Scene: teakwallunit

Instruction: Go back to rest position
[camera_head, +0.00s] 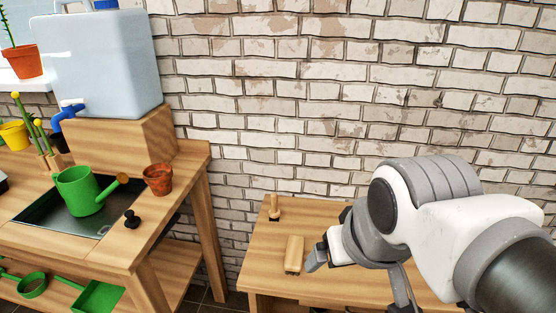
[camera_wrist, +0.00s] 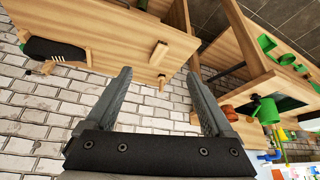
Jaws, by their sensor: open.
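My gripper (camera_wrist: 159,75) is open, with its two dark fingers apart and only brick wall and table edge showing between them. In the head view my gripper (camera_head: 314,258) is at the end of my white and grey arm, over the low wooden table (camera_head: 258,270) on the right. It appears empty. The wrist view is turned, with that table at the top left and the wall below it.
A wooden block (camera_head: 294,252) and a small wooden piece (camera_head: 273,207) are on the low table. The bench at left holds a green watering can (camera_head: 78,190), a terracotta pot (camera_head: 158,179) and a water tank (camera_head: 105,65). A brick wall (camera_head: 300,110) stands behind.

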